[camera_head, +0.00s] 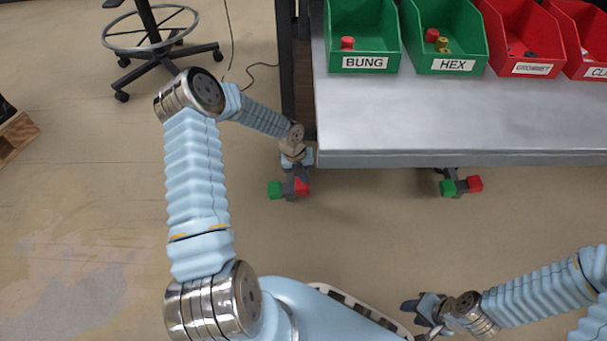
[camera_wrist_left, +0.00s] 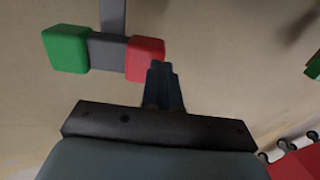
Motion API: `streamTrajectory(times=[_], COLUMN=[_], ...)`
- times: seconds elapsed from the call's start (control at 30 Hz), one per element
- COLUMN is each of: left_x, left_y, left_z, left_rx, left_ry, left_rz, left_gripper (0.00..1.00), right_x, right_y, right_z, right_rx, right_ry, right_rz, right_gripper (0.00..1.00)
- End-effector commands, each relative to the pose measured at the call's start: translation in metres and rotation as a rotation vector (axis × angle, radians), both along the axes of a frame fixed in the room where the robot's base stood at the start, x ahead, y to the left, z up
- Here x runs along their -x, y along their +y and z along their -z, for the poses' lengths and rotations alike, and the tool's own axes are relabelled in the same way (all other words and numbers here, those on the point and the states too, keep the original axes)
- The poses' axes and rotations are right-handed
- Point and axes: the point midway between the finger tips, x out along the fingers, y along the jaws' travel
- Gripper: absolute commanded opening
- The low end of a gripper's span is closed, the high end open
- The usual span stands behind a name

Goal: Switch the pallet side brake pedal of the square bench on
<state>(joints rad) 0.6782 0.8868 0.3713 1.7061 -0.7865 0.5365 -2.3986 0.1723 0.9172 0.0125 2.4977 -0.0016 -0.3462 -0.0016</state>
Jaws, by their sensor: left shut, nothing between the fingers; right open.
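The brake pedal on the pallet side has a green pad (camera_head: 275,190) and a red pad (camera_head: 302,188) on a grey bar, low at the bench's left front corner. In the left wrist view, the green pad (camera_wrist_left: 66,49) is left of the red pad (camera_wrist_left: 145,60). My left gripper (camera_head: 304,173) is shut and empty, pointing down at the red pad. Its fingertips (camera_wrist_left: 160,68) overlap the red pad's right edge in the wrist view; I cannot tell if they touch. My right gripper (camera_head: 425,308) is open and empty, low in front of the bench.
The grey bench top (camera_head: 430,118) overhangs the pedals. A second green and red pedal (camera_head: 460,187) is farther right. Green and red bins (camera_head: 365,52) stand on the bench. A wheeled stool (camera_head: 160,45) and a wooden pallet (camera_head: 14,136) are left. The floor between is clear.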

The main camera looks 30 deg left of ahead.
Motion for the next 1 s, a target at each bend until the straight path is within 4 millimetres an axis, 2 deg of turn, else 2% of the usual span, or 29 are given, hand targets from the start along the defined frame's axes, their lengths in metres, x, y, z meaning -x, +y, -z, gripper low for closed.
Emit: streamTrajectory(times=[0.33,0.7,1.0], left_x=[-0.003,-0.011,-0.016], left_y=[-0.004,-0.019,-0.027], left_z=[0.004,0.018,0.029], left_rx=[-0.039,-0.223,-0.215], left_ry=[0.023,0.136,0.133], left_rz=[0.003,0.003,-0.001], left_gripper=[0.0,0.0,0.0], right_x=[0.0,-0.001,-0.001], right_y=[0.0,0.0,-0.001], right_z=[0.006,0.022,0.026], right_rx=[0.0,0.001,0.002], right_ry=[-0.001,-0.004,-0.006], right_rz=[0.0,0.003,0.003], right_gripper=[0.43,0.43,0.43])
